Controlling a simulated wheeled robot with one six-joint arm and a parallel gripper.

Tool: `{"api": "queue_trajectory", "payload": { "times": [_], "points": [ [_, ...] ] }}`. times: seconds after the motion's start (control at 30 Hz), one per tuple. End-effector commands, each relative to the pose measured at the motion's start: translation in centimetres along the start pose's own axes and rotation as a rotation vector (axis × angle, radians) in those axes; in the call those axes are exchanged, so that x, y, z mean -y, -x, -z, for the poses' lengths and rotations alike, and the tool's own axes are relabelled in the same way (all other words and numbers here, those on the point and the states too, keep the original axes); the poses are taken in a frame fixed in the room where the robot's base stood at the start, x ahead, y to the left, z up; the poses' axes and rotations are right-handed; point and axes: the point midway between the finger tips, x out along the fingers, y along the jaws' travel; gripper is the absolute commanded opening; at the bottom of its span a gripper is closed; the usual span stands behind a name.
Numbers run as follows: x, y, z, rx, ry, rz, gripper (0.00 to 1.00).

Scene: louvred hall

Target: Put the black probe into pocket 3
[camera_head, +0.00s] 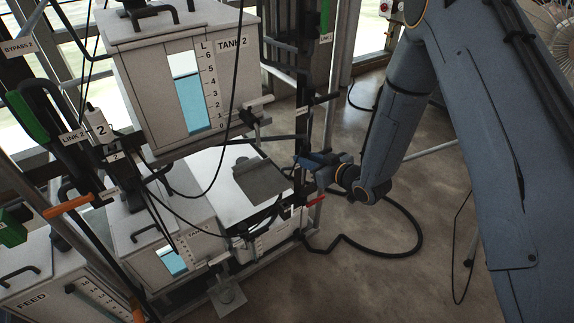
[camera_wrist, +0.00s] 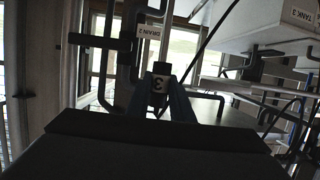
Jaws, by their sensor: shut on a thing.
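My gripper (camera_head: 308,160) is in the middle of the head view, beside the frame post to the right of tank 2. In the wrist view its blue fingers (camera_wrist: 168,100) are close together on a dark upright piece, which I take to be the black probe (camera_wrist: 161,69). A pale tag with a sideways 3 (camera_wrist: 158,84) shows just below its dark top, between the fingers. I cannot tell whether this tag belongs to pocket 3 or to the held piece. The probe's lower end is hidden, and in the head view it is too small to make out.
A DRAIN 3 label (camera_wrist: 148,32) and tank 3 (camera_wrist: 275,22) show in the wrist view. A black hose (camera_head: 415,235) lies on the otherwise open floor at right.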

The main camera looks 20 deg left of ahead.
Motion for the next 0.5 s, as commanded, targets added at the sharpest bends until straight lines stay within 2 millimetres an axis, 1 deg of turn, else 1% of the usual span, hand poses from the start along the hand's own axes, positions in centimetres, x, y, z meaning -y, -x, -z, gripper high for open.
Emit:
{"api": "queue_trajectory", "payload": {
  "times": [0.03, 0.1, 0.2, 0.3, 0.5],
  "points": [
    [1.3, -1.3, 0.1, -0.003, 0.021, 0.054, 0.0],
    [2.8, -2.3, 0.4, -0.002, 0.04, 0.116, 0.0],
    [4.3, -3.2, 0.7, -0.002, 0.058, 0.176, 0.0],
    [5.0, -3.6, 0.7, 0.0, 0.066, 0.203, 0.0],
    [5.0, -3.9, -0.1, 0.0, 0.065, 0.206, 0.0]
  ]
}}
